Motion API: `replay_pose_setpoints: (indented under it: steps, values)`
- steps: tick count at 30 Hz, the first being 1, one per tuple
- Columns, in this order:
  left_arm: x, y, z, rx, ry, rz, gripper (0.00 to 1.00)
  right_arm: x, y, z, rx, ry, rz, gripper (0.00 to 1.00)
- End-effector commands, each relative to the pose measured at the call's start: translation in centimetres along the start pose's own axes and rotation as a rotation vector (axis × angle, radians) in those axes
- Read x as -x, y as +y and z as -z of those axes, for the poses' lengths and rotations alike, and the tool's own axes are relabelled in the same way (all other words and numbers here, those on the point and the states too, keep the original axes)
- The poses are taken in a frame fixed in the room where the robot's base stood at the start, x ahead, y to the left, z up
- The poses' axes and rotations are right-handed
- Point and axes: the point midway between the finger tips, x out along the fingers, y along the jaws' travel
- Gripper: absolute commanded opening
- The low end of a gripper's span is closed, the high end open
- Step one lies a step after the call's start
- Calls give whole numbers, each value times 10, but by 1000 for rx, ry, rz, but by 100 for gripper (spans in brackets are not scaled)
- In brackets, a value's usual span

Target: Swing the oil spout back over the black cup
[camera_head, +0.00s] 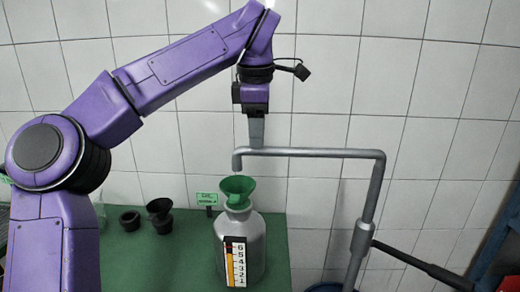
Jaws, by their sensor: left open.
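The grey oil spout (310,152) is a pipe that runs left from a bent upright post. Its downturned tip is over a green funnel (237,187) in the neck of a grey bottle (240,228). Contact is unclear. My right gripper is out of view.
The green bench top (180,262) is clear in front of the cups. A small green sign (207,199) stands behind the bottle. A black-handled lever (425,266) sticks out from the post to the right. A white tiled wall (330,85) is close behind.

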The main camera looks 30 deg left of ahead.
Motion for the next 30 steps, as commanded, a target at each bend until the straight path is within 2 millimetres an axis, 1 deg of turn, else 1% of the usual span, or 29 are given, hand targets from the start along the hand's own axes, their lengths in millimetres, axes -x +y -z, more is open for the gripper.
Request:
replay_pose_setpoints:
  steps: [1, 3, 6, 9, 15, 17, 18, 20, 26, 30]
  values:
    - [-16, 1, -1, -2, 2, 6, 51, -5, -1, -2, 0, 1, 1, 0]
    - [-27, 3, -2, -1, 5, 9, 51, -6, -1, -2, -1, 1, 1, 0]
    - [-37, 5, -2, 1, 5, 9, 51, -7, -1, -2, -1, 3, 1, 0]
    - [-40, 5, -2, 3, 5, 8, 51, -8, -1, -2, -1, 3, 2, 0]
    - [-39, 5, -2, 3, 5, 6, 51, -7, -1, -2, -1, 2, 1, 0]
    - [-39, 5, -2, 3, 5, 6, 31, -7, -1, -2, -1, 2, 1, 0]
    - [-39, 5, -2, 3, 5, 6, 18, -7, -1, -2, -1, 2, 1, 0]
    - [-40, 5, -2, 3, 5, 7, 0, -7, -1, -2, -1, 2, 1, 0]
    - [-40, 4, -3, 4, 7, 9, 0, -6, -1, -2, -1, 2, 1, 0]
    - [-39, 4, -14, 12, 12, 10, 0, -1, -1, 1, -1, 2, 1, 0]
